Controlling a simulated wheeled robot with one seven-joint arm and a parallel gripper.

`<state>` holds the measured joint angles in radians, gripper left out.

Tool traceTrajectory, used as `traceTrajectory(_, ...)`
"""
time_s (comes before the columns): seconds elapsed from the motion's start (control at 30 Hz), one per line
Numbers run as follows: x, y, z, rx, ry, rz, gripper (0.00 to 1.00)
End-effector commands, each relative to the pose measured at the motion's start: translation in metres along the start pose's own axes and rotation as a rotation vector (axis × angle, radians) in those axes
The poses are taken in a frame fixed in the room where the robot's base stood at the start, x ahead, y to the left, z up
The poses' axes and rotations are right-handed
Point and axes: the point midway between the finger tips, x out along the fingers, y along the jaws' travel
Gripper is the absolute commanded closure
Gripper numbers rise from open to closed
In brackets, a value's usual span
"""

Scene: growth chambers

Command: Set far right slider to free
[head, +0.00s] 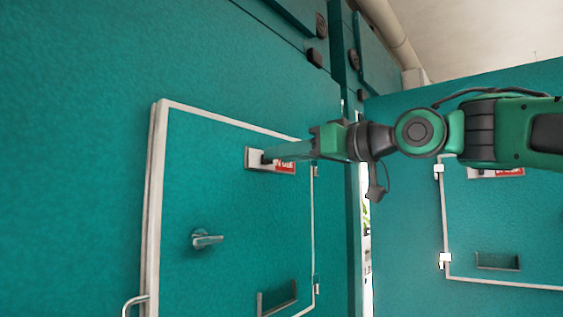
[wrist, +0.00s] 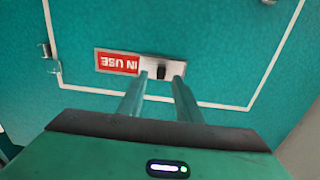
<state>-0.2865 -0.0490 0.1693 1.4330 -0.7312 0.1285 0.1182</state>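A slider plate (head: 250,158) is on the teal door at the left in the head view, with a red label (head: 286,167) partly behind my fingers. In the wrist view the plate (wrist: 177,72) appears upside down, its red label (wrist: 118,63) reading "IN USE". Its black knob (wrist: 161,73) stands beside the label. My gripper (head: 268,157) is at this plate. In the wrist view its fingers (wrist: 163,74) are apart, with the knob showing between their tips; contact cannot be told. Another slider plate (head: 479,173) with a red label is on the right-hand door, partly hidden by my arm.
The right-hand door has white hinges (head: 445,261) and a similar pocket (head: 497,261). A narrow gap (head: 366,230) separates the two chambers. A pipe (head: 392,30) runs above.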

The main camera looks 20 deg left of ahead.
Motion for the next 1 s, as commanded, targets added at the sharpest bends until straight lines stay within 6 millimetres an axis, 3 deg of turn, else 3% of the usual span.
traceTrajectory(0.2, 0.019, -0.001, 0.0, 0.0, -0.001, -0.002, 0.69)
traceTrajectory(0.53, 0.022, 0.0, 0.0, 0.0, 0.0, 0.0, 0.69)
traceTrajectory(0.67, 0.022, 0.0, 0.0, 0.0, 0.0, 0.0, 0.97)
traceTrajectory(0.7, 0.022, 0.0, 0.0, 0.0, 0.0, 0.0, 1.0)
traceTrajectory(0.87, 0.022, 0.001, 0.0, 0.0, -0.001, 0.001, 1.0)
traceTrajectory(1.0, 0.023, 0.02, 0.0, 0.002, 0.0, 0.004, 1.0)
